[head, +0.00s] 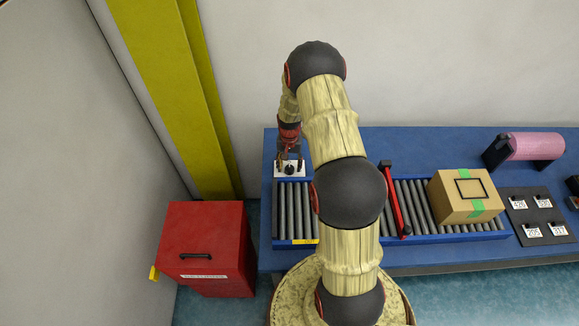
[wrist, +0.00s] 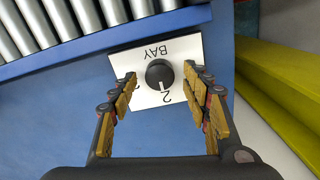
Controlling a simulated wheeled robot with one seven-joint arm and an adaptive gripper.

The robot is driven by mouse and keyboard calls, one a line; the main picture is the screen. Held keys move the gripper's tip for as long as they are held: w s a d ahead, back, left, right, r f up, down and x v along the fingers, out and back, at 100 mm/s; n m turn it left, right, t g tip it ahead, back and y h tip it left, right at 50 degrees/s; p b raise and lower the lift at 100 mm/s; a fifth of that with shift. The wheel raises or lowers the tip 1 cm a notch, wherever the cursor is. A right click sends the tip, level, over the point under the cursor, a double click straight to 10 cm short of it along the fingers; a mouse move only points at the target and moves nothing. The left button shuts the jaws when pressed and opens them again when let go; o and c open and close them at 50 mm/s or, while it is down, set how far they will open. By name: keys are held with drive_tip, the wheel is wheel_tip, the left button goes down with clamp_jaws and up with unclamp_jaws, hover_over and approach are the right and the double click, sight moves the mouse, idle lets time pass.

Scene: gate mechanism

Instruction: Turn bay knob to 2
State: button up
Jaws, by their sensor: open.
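The bay knob (wrist: 159,74) is a round black dial with a white pointer line, on a white plate (wrist: 186,48) marked BAY, upside down in the wrist view. A 2 is printed near the plate's lower edge, and the pointer line points roughly at it. Another mark by the left finger is partly hidden. My gripper (wrist: 160,80) is open, with its yellow-padded fingers on either side of the knob; contact cannot be told. In the head view, my gripper (head: 289,157) is over the white plate (head: 280,170) at the blue table's left end.
A roller conveyor (head: 293,210) runs beside the plate, with a red gate bar (head: 396,200) across it and a cardboard box (head: 465,196) to the right. A pink roll (head: 537,146) stands at the back right. A red cabinet (head: 207,245) and yellow post (head: 170,90) are left.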

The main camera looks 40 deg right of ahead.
sight(290, 168)
wheel_tip(290, 168, up, 11)
idle(0.4)
idle(0.4)
drive_tip(key=s+a+r+n+t+b, duration=0.2)
drive_tip(key=s+a+r+n+b, duration=0.2)
drive_tip(key=s+a+r+b, duration=0.3)
drive_tip(key=s+a+r+n+t+b, duration=0.3)
drive_tip(key=s+a+r+n+b, duration=0.2)
drive_tip(key=s+a+r, duration=0.7)
drive_tip(key=s+a+b, duration=0.2)
drive_tip(key=s+a, duration=0.3)
drive_tip(key=a, duration=0.2)
drive_tip(key=shift+s+r+n+t, duration=0.3)
